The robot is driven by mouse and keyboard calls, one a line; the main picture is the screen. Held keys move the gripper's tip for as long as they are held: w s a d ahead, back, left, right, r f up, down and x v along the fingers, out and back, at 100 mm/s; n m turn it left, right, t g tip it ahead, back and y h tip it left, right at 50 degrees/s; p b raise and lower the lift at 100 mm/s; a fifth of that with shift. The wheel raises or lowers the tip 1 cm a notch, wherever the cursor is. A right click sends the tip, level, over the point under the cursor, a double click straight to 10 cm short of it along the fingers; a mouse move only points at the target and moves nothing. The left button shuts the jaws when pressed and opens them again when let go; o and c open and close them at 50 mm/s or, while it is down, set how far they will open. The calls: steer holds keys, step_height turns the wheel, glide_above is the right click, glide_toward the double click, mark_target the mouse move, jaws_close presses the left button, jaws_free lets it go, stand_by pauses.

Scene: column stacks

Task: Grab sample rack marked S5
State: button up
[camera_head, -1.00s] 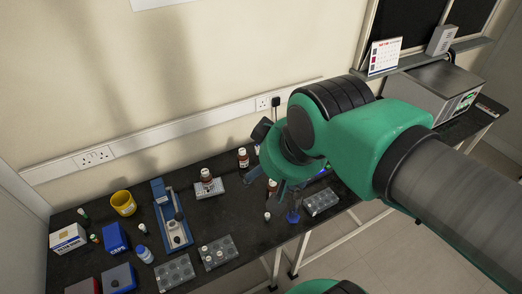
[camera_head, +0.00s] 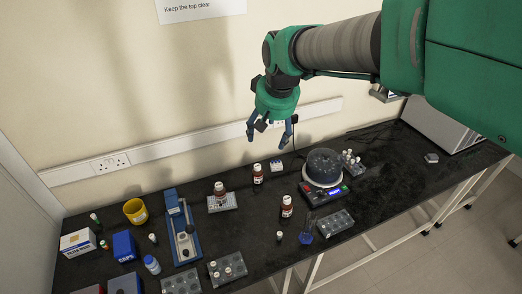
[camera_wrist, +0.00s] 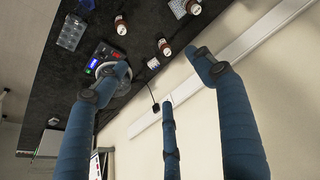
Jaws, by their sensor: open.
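Several grey sample racks with round wells stand on the black bench. One rack (camera_head: 181,284) is at the front edge, another rack (camera_head: 226,268) with a few vials is beside it, and a third rack (camera_head: 336,223) is further right. This third rack seems to show in the wrist view (camera_wrist: 72,32). No S5 mark is readable on any of them. My gripper (camera_head: 268,140) is open and empty, above the back of the bench near the wall. Its three blue fingers (camera_wrist: 164,75) are spread apart in the wrist view.
A domed device (camera_head: 324,168) with a lit display stands right of centre. Brown bottles (camera_head: 287,206), a blue-and-grey instrument (camera_head: 183,232), a yellow cup (camera_head: 136,211) and boxes (camera_head: 124,246) crowd the left and middle. A blue flask (camera_head: 306,232) stands close beside the third rack. The right bench is fairly clear.

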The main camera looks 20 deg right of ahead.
steer(key=w+d+f+g+b, duration=0.1)
steer(key=w+d+f, duration=0.3)
steer(key=w+f, duration=0.3)
steer(key=w+d+f, duration=0.5)
steer(key=w+f, duration=0.1)
steer(key=w, duration=0.3)
steer(key=w+d+f, duration=0.3)
steer(key=f, duration=0.3)
steer(key=w+d+f+m, duration=0.1)
steer(key=w+d+f, duration=0.2)
steer(key=f, duration=0.3)
steer(key=w+d+f+g+b, duration=0.1)
steer(key=w+d+f, duration=0.2)
steer(key=f, duration=0.3)
steer(key=shift+w+f+m, duration=0.2)
steer(key=shift+w+m, duration=0.1)
steer(key=shift+w, duration=0.15)
steer(key=shift+f, duration=0.1)
steer(key=b, duration=0.2)
glide_above(277, 165)
steer(key=shift+s+f, duration=0.1)
steer(key=shift+f, duration=4.05)
steer(key=shift+f, duration=0.1)
